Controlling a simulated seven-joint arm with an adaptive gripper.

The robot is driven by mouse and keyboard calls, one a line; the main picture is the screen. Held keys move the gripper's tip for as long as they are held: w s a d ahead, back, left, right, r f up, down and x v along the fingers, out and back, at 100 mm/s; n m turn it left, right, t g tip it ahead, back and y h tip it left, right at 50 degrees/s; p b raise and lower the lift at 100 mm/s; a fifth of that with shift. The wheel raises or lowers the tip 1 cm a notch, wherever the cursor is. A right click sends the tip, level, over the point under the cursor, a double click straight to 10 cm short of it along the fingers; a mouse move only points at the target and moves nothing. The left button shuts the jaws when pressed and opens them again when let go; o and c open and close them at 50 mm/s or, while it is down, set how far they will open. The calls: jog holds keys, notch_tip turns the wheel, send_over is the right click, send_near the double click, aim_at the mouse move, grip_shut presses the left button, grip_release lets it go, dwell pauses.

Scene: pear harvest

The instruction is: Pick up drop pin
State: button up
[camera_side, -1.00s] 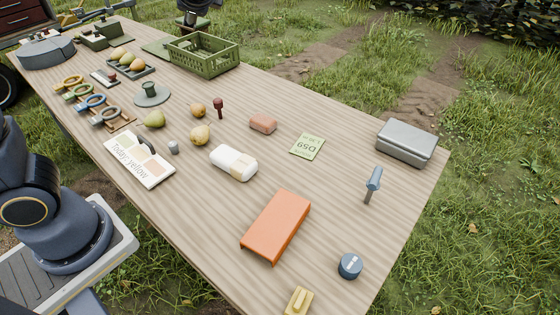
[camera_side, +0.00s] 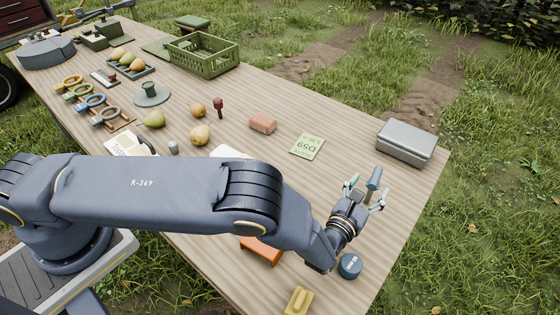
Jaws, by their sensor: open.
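The drop pin, a piece with a blue-grey cylindrical head (camera_side: 374,178) and a thin shank, is at the right part of the table. My gripper (camera_side: 367,192) is open, with one finger on the left of the pin and the other on its right. The head shows between and just above the fingertips; the lower shank is hidden by the gripper. I cannot tell whether a finger touches it.
A grey metal box (camera_side: 406,142) stands behind the pin, near the table's right edge. A dark blue round puck (camera_side: 350,265) and a yellow block (camera_side: 298,301) lie in front. My arm passes over an orange tray (camera_side: 262,250) and a white bundle (camera_side: 228,151).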

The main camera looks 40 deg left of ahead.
notch_tip(320, 180, down, 4)
jog(key=shift+r, duration=0.2)
jog(key=w, duration=0.5)
jog(key=shift+a, duration=0.15)
grip_shut()
dwell(0.4)
